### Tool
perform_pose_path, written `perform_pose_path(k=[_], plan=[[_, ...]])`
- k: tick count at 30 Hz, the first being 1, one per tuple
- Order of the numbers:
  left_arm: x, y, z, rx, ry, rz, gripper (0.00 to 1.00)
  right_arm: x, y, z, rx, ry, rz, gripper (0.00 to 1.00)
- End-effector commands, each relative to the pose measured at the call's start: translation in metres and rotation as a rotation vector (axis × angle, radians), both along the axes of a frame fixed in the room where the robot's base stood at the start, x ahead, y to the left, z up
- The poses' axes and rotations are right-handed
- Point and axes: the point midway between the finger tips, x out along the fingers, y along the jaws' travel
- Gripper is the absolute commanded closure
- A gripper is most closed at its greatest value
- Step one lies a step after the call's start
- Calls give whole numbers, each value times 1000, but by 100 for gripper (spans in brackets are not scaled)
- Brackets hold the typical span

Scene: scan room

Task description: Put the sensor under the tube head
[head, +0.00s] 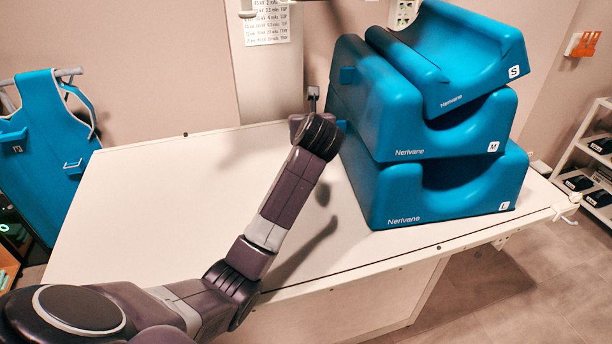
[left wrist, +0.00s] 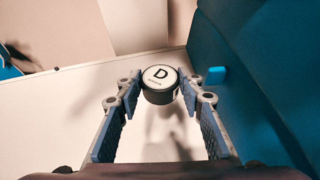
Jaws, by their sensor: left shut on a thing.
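The sensor (left wrist: 160,83) is a short round black puck with a white top marked "D". In the left wrist view it sits between the two fingertips of my left gripper (left wrist: 160,88), which is shut on it. The white table (head: 200,190) lies below, with the puck held above it. In the head view my left gripper (head: 312,108) is over the far part of the table, left of the blue cushions, and my wrist mostly hides the puck. My right gripper is not in view.
Three stacked blue cushions (head: 437,193), marked S, M and L, stand close to the right of my left gripper. A printed chart (head: 266,22) hangs behind the table. A blue apron (head: 47,135) hangs at left; a shelf (head: 590,165) stands at right. The table's left half is clear.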

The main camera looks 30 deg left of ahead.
Motion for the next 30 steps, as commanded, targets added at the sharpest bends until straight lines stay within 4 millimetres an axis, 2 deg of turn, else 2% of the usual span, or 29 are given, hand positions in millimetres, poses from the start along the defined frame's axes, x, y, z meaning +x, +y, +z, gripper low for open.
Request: perform_pose_path(k=[1,6,12,19,25,30], plan=[[-1,0,-18,-3,8,0,91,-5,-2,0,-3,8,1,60],[-1,-1,-64,-4,6,0,91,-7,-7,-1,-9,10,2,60],[-1,-1,-109,-2,3,1,91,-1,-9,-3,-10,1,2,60],[0,-1,-129,-1,0,0,91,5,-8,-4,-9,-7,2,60],[-1,-1,-160,-1,2,1,91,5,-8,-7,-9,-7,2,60],[-1,-1,-167,0,-2,-1,91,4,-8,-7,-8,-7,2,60]])
